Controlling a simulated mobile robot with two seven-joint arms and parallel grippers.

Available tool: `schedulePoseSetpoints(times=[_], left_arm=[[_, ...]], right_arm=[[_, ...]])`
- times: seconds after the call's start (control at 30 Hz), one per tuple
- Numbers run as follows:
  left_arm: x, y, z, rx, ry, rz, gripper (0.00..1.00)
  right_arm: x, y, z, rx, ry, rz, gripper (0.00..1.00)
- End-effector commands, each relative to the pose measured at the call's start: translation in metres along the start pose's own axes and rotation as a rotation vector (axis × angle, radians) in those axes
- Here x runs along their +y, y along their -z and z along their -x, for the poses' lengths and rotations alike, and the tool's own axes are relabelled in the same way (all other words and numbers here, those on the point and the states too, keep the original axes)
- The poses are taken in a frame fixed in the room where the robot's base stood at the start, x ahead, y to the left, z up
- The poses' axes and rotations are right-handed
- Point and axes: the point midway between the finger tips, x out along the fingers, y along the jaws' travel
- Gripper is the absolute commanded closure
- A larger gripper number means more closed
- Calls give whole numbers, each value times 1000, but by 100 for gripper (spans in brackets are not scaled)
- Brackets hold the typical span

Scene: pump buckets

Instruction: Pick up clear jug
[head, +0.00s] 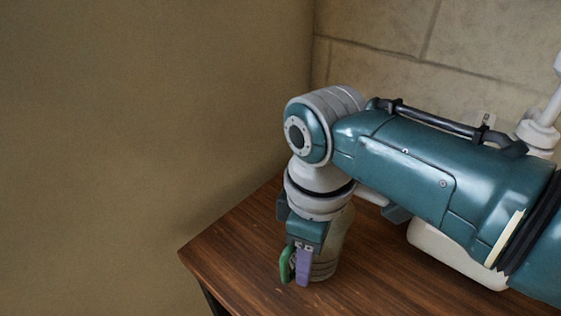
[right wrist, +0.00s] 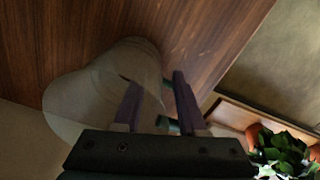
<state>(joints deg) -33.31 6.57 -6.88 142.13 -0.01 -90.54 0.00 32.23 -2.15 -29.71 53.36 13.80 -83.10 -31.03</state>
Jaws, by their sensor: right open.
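The clear jug (head: 325,262) is see-through and stands on the brown wooden table near its left end, partly hidden behind my right gripper (head: 294,270). My right gripper points down, its green and purple fingers apart, on the near left side of the jug. In the right wrist view the jug (right wrist: 92,92) shows left of and beyond the fingers of the right gripper (right wrist: 157,84). Its side reaches partly into the gap between them. I cannot tell whether a finger touches it. My left gripper is not in view.
The wooden table (head: 235,262) ends at the left by a plain wall. A white rounded container (head: 450,255) stands under my right forearm, and a white pump top (head: 540,128) shows behind it. In the right wrist view a leafy plant (right wrist: 285,150) shows at lower right.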

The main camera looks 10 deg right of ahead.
Motion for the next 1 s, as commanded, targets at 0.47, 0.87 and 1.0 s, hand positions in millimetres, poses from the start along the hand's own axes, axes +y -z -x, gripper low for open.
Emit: schedulePoseSetpoints(times=[0.47,0.87,1.0], left_arm=[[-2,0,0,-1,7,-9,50],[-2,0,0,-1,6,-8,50],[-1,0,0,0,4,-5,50]], right_arm=[[0,0,1,0,0,-1,100],[0,0,0,-1,2,-1,100],[-1,0,0,-1,2,-1,100]])
